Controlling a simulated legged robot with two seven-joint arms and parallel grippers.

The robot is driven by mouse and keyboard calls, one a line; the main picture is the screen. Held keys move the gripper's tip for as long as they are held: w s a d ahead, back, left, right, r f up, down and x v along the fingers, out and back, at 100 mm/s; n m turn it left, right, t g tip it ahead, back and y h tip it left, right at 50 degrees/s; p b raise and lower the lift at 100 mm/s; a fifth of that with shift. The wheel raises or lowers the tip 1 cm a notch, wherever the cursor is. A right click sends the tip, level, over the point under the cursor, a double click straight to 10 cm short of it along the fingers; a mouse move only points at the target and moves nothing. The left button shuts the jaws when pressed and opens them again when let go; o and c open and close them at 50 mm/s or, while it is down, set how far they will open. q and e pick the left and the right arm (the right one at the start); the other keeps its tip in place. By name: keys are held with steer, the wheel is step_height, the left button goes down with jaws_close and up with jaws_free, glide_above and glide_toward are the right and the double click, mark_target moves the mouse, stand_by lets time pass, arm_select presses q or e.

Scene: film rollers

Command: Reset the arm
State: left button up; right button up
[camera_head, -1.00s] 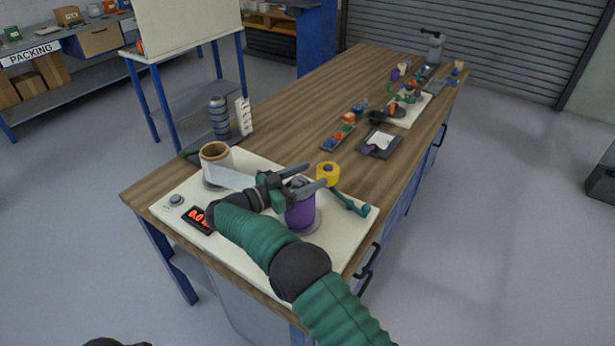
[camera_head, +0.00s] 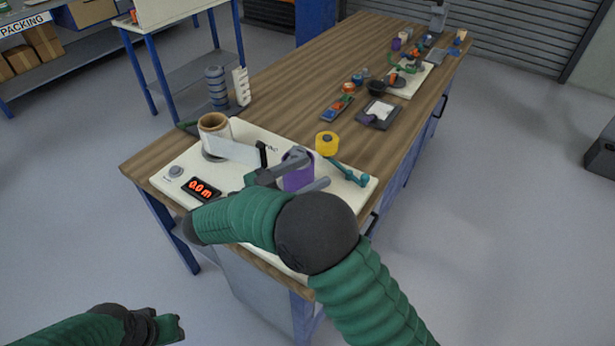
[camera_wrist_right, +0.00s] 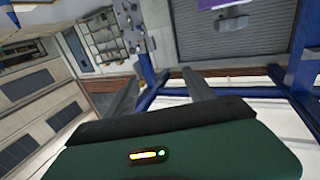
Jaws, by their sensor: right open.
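My right gripper (camera_head: 316,170) is open in the head view, with its grey fingers overlapping the purple roll (camera_head: 298,178) at the front of the cream film-roller board (camera_head: 235,180). In the right wrist view the fingers (camera_wrist_right: 161,80) are apart with nothing between them. A purple patch (camera_wrist_right: 215,4) shows there at the top edge, clear of the fingers. My left gripper (camera_head: 168,328) shows at the lower left of the head view, away from the table; its jaws are too unclear to read.
On the board are a brown-cored film roll (camera_head: 214,126), a red display (camera_head: 203,190) and a teal handle (camera_head: 350,174). A yellow tape roll (camera_head: 327,143) stands beside it. Trays and small parts (camera_head: 378,114) lie farther back.

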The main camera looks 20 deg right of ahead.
steer(key=shift+s+a, duration=0.25)
steer(key=shift+s, duration=0.45)
